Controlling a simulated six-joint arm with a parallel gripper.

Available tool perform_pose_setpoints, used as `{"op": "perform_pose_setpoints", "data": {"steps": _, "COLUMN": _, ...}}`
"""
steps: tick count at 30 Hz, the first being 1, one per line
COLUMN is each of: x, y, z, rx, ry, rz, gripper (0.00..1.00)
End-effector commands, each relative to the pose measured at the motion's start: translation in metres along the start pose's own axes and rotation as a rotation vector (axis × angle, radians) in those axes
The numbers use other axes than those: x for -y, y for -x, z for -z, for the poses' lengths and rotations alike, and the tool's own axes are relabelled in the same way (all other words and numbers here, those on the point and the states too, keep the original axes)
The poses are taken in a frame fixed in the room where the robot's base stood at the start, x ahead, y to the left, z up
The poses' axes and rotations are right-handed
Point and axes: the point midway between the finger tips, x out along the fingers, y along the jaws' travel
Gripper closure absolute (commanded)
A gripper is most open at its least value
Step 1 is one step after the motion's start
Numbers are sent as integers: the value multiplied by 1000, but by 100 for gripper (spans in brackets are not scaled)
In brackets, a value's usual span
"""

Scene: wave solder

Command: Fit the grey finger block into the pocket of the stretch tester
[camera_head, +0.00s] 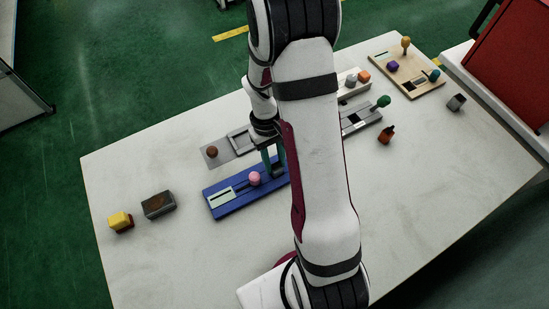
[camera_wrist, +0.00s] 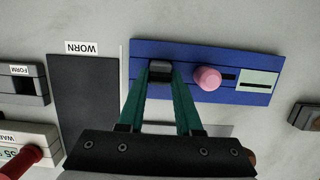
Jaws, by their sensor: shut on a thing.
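The blue device with a pink knob, which I take for the stretch tester (camera_head: 232,202), lies on the table left of my arm; it also shows in the wrist view (camera_wrist: 228,59). My gripper (camera_wrist: 161,77) has its teal fingers shut on the small grey finger block (camera_wrist: 160,68). The block is over the end of the blue device away from its pale panel, at the pocket area. The fingers and block cover the pocket, so I cannot tell whether the block is in it or just above. In the head view my gripper (camera_head: 273,170) is partly hidden by my arm.
A dark grey pad labelled WORN (camera_wrist: 82,100) lies beside the blue device. A grey plate with a brown knob (camera_head: 223,156) is behind it. A dark block (camera_head: 158,205) and a yellow block (camera_head: 120,220) stand left. Other fixtures stand at the back right.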

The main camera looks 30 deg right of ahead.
Motion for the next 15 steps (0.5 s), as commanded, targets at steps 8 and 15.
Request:
{"op": "perform_pose_setpoints", "data": {"steps": 8, "x": 0, "y": 0, "z": 0, "rx": 0, "ry": 0, "rz": 0, "gripper": 65}}
{"op": "perform_pose_setpoints", "data": {"steps": 15, "x": 0, "y": 0, "z": 0, "rx": 0, "ry": 0, "rz": 0, "gripper": 31}}
